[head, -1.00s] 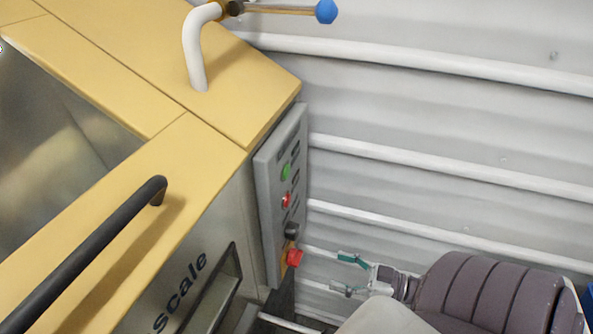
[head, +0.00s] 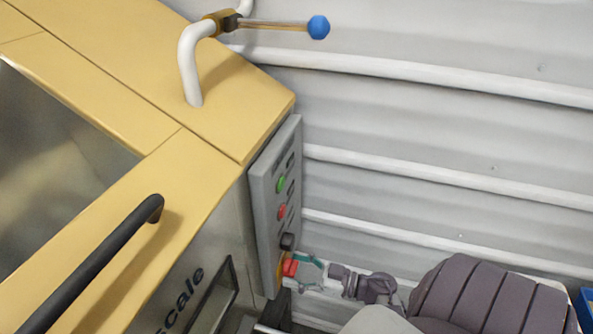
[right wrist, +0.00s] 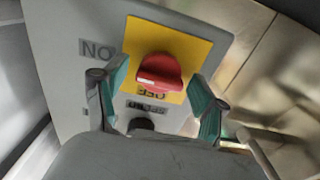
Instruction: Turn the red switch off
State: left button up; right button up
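The red switch (head: 290,265) is a knob low on the grey control panel (head: 262,215), at the side of the yellow hopper. In the right wrist view the red switch (right wrist: 160,72) sits on a yellow plate (right wrist: 192,50). My right gripper (head: 304,270) is at the switch. In the right wrist view its teal-padded fingers (right wrist: 158,86) are spread, one on each side of the knob. A gap shows on both sides, so the gripper is open. Whether the fingertips touch the plate I cannot tell. My left gripper is not in view.
Above the switch, the panel carries a black knob (head: 287,241), a red button (head: 282,211) and a green button (head: 280,184). A black handle (head: 90,260) and a blue-tipped lever (head: 318,27) stick out of the hopper. A corrugated wall (head: 440,130) stands behind.

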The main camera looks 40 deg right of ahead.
jog(key=c, duration=0.9)
jog(key=shift+n, duration=0.4)
jog(key=n+b, duration=0.2)
jog(key=n, duration=1)
jog(key=shift+f, duration=0.15)
jog(key=n+b, duration=0.1)
jog(key=n, duration=0.4)
jog(key=shift+b, duration=0.35)
